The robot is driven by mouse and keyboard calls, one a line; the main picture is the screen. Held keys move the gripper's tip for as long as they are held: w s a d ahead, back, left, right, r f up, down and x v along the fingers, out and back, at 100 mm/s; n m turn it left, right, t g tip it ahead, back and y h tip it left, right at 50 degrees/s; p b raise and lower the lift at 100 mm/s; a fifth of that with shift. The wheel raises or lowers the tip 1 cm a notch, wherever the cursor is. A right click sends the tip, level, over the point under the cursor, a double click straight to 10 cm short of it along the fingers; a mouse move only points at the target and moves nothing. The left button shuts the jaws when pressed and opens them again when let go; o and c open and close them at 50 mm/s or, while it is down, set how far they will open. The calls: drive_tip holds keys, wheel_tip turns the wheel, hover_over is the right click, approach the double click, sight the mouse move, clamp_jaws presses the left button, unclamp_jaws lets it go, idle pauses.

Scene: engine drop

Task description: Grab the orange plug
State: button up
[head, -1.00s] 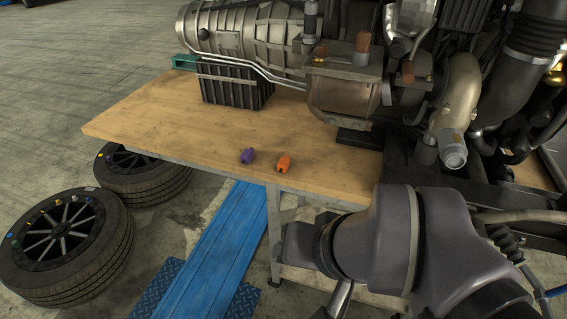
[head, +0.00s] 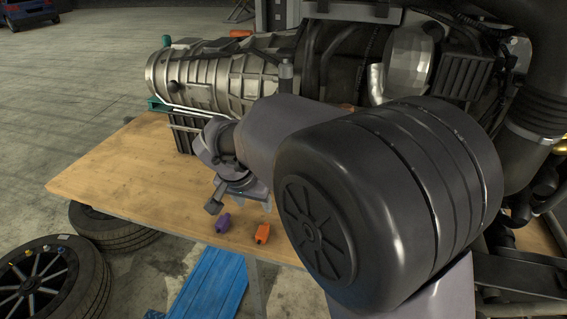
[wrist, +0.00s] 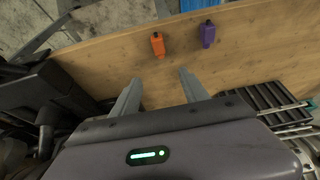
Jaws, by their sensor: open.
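The orange plug (head: 262,233) lies on the wooden table (head: 110,180) near its front edge. In the wrist view the orange plug (wrist: 158,45) sits beyond my fingertips, roughly in line with the gap between them. A purple plug (head: 223,223) lies just to its left in the head view; in the wrist view the purple plug (wrist: 207,34) is to its right. My gripper (head: 243,200) is above the table behind the plugs in the head view. In the wrist view my gripper (wrist: 160,76) is open, with nothing between its fingers.
A large engine with a ribbed metal gearbox (head: 215,75) stands at the back of the table. A black crate-like block (wrist: 275,105) is at the right in the wrist view. Tyres (head: 50,285) lie on the floor at left. The table's left part is clear.

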drive_tip(key=b, duration=0.4)
approach(264, 226)
drive_tip(key=x, duration=0.5)
drive_tip(key=shift+w+r, duration=0.1)
drive_tip(key=x, duration=0.1)
drive_tip(key=b+x, duration=0.1)
drive_tip(key=x, duration=0.3)
drive_tip(key=shift+s+f, duration=0.2)
drive_tip(key=shift+s, duration=0.05)
drive_tip(key=shift+r, duration=0.1)
clamp_jaws()
